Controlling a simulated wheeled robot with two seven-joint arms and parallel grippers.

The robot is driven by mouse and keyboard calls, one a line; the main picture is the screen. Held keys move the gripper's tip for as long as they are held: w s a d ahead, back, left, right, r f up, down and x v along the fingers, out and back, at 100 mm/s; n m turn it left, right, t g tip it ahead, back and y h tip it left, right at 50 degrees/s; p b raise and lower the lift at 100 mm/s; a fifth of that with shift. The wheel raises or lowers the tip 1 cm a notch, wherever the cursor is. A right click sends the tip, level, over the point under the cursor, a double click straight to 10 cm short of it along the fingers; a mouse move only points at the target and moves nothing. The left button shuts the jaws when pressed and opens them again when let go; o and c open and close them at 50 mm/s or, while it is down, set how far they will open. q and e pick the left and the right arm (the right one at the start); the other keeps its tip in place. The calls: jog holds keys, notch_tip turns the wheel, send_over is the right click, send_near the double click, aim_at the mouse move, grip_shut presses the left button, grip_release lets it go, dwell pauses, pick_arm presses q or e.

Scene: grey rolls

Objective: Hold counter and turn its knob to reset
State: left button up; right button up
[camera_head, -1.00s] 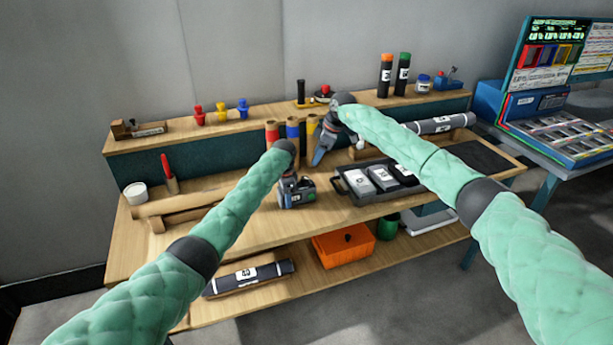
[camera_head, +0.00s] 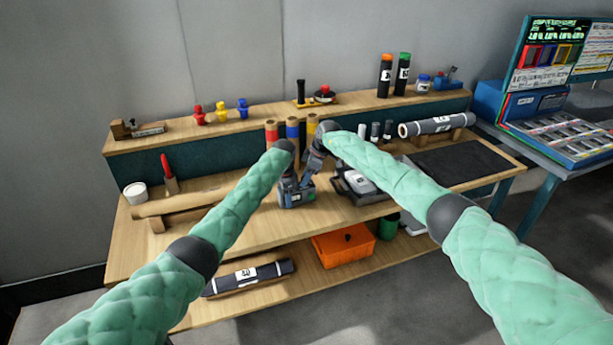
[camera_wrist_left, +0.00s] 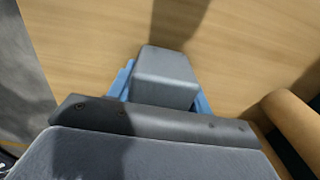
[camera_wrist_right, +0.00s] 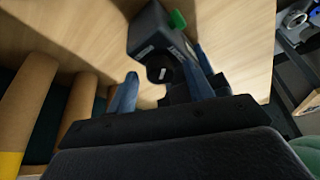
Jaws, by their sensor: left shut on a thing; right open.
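The counter (camera_head: 297,197) is a small dark grey box at the front middle of the bench. My left gripper (camera_head: 289,184) is shut on it; in the left wrist view the counter's grey casing (camera_wrist_left: 165,78) sits between the blue fingers. In the right wrist view the counter (camera_wrist_right: 148,32) shows a green button (camera_wrist_right: 178,19) and a dark round knob (camera_wrist_right: 162,69) with a light mark. My right gripper (camera_wrist_right: 164,64) is open, its blue fingers on either side of the knob. Whether they touch it, I cannot tell. The counter's readout is hidden.
Red, blue and yellow-banded rolls (camera_head: 271,131) stand just behind. A brown roll (camera_head: 180,207) lies to the left. A dark mat (camera_head: 455,163) is at the right.

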jog(key=shift+c, duration=0.2)
jog(key=c, duration=0.9)
jog(key=shift+c, duration=0.2)
jog(key=shift+n, duration=0.3)
jog(key=n+g, duration=0.1)
jog(key=n, duration=0.3)
jog(key=shift+w+r+g, duration=0.1)
jog(key=shift+w+g, duration=0.1)
jog(key=shift+g, duration=0.2)
jog(key=n, duration=0.2)
jog(key=n+g+h, duration=0.1)
jog(key=n, duration=0.1)
jog(key=shift+a+g, duration=0.1)
jog(key=shift+g, duration=0.2)
jog(key=shift+n, duration=0.5)
jog(key=o, duration=1)
